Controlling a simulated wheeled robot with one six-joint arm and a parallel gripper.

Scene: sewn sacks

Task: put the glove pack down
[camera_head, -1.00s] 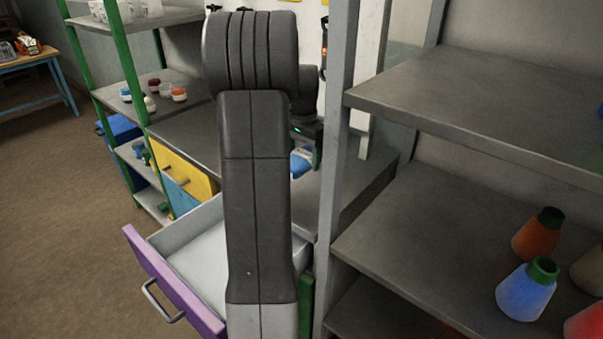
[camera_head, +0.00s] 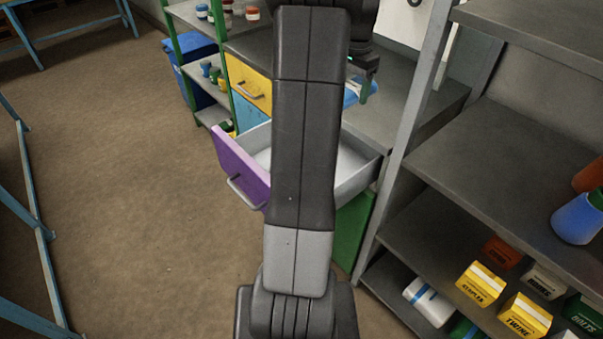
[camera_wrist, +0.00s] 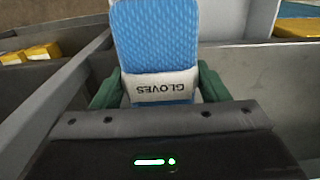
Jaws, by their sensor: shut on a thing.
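The glove pack (camera_wrist: 155,38) is blue with a white band that reads GLOVES upside down in the wrist view. My gripper (camera_wrist: 158,86) is shut on it, with a green finger at each side of the white band. In the head view a blue part of the pack (camera_head: 351,92) shows beside my arm, near the grey worktop and the open drawer. My arm hides much of the pack and the gripper there. I cannot tell whether the pack touches anything below it.
The open drawer (camera_head: 360,176) has a purple front (camera_head: 239,168); my arm hides part of its inside. The worktop (camera_head: 405,115) looks clear right of the gripper. A grey shelf unit (camera_head: 490,165) with boxes and bottles stands at the right.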

